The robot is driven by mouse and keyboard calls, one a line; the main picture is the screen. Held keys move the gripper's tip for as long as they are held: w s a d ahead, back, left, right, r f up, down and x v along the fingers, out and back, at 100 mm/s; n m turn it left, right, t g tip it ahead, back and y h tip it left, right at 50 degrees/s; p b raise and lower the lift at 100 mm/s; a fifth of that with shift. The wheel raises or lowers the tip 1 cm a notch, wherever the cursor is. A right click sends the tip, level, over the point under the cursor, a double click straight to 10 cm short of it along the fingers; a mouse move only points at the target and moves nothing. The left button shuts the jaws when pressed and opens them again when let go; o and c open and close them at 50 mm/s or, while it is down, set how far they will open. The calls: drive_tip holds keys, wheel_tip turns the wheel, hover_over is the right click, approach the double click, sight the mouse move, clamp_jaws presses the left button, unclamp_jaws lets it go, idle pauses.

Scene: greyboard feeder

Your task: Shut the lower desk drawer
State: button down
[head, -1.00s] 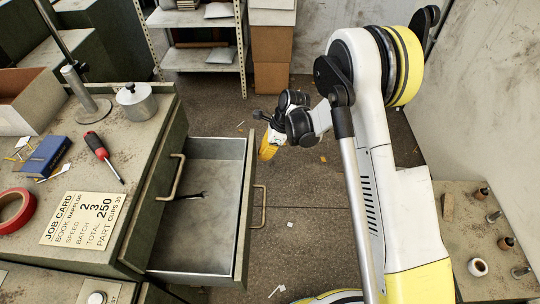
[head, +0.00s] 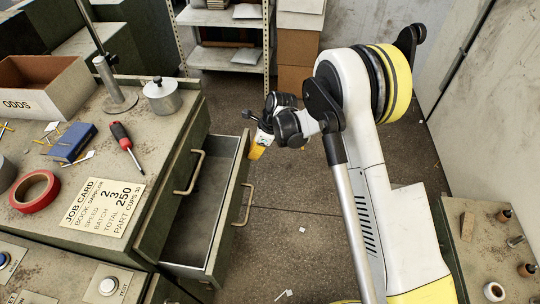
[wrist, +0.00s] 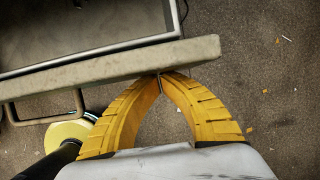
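The lower desk drawer (head: 230,212) stands partly open on the right side of the desk (head: 150,215), and its grey inside looks empty. Its bar handle (head: 248,206) is on the outer face. The drawer above it, with its own handle (head: 190,173), is shut. My gripper (head: 256,152) is at the far end of the lower drawer's front, on its outer side. In the wrist view the yellow fingertips (wrist: 159,78) meet at the edge of the drawer front (wrist: 105,69), seemingly touching it. The fingers hold nothing. The handle (wrist: 45,112) is left of them.
On the desk top are a screwdriver (head: 126,145), a job card (head: 103,206), red tape (head: 34,191), a metal pot (head: 162,96) and an ODDS box (head: 45,92). A shelf rack (head: 225,57) stands behind. Floor (head: 290,225) right of the drawer is mostly clear.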

sight(229, 151)
drive_tip(key=a, duration=0.8)
drive_tip(key=shift+w+a, duration=0.3)
drive_tip(key=shift+w, duration=0.1)
